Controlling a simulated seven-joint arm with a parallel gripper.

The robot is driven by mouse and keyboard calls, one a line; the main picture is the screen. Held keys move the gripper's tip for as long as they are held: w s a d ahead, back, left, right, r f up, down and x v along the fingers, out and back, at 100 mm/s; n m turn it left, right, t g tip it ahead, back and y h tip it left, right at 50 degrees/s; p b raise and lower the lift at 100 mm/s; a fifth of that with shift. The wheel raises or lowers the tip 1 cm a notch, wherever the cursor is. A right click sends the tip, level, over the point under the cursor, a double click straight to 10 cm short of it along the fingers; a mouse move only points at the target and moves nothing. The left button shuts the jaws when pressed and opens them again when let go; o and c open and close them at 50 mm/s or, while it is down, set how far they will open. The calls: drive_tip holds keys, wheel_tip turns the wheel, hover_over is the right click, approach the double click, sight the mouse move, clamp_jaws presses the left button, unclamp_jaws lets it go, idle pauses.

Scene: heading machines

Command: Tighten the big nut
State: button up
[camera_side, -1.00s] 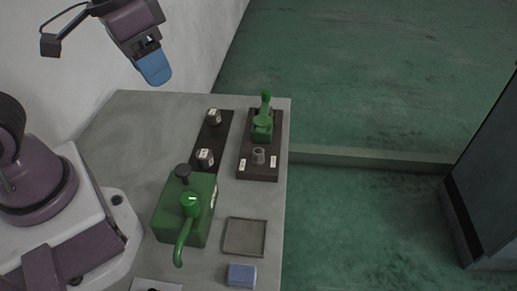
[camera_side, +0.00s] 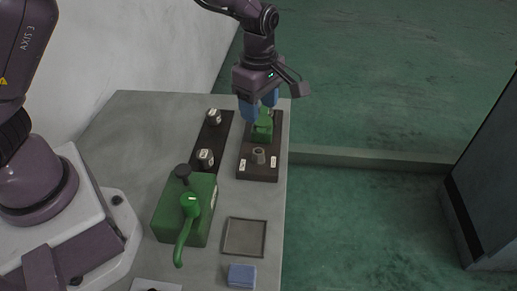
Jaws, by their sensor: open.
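My gripper (camera_side: 259,108) has blue fingers and points down at the far end of the table. It is open, with its fingers around or just above the top of a small green tool (camera_side: 263,126); I cannot tell whether they touch it. The tool stands on a dark board (camera_side: 257,172). A grey nut-like piece (camera_side: 258,156) sits on the same board, nearer the camera, between two white labels. Which piece is the big nut cannot be read from here.
A green box (camera_side: 170,212) with a curved green handle stands nearer. A square grey tray (camera_side: 244,237) and a blue block (camera_side: 242,274) lie at the front. The table (camera_side: 150,130) is bare at far left.

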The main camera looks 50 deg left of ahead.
sight(259, 151)
wheel_tip(259, 151, down, 13)
idle(0.5)
drive_tip(key=c, duration=0.9)
